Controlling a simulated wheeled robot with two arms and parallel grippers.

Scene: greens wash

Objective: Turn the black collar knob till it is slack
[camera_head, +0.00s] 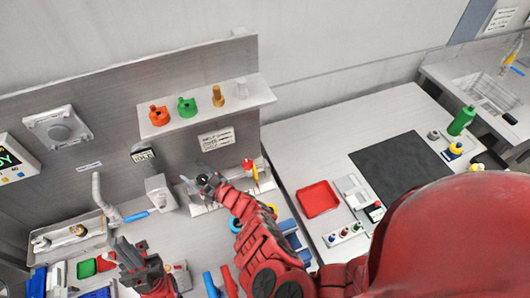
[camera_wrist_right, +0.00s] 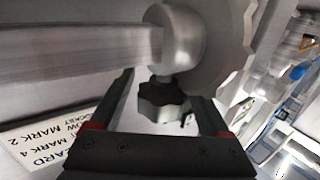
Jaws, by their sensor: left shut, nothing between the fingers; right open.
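The black collar knob (camera_wrist_right: 163,100) shows in the right wrist view, a lobed dark knob under a pale grey round collar (camera_wrist_right: 182,42) on a bar. My right gripper (camera_wrist_right: 166,112) is open, with one finger on each side of the knob in the picture; I cannot tell whether either finger touches it. In the head view my right gripper (camera_head: 204,183) is at the back wall, below the shelf, and hides the knob. My left gripper (camera_head: 130,254) is shut and empty, low at the left over the counter.
A shelf (camera_head: 205,112) with orange, green and brass fittings is above my right gripper. A tap with a blue lever (camera_head: 136,217) stands between my grippers. A red tray (camera_head: 318,199) and a black mat (camera_head: 400,165) lie on the right counter. A printed card (camera_wrist_right: 45,145) is nearby.

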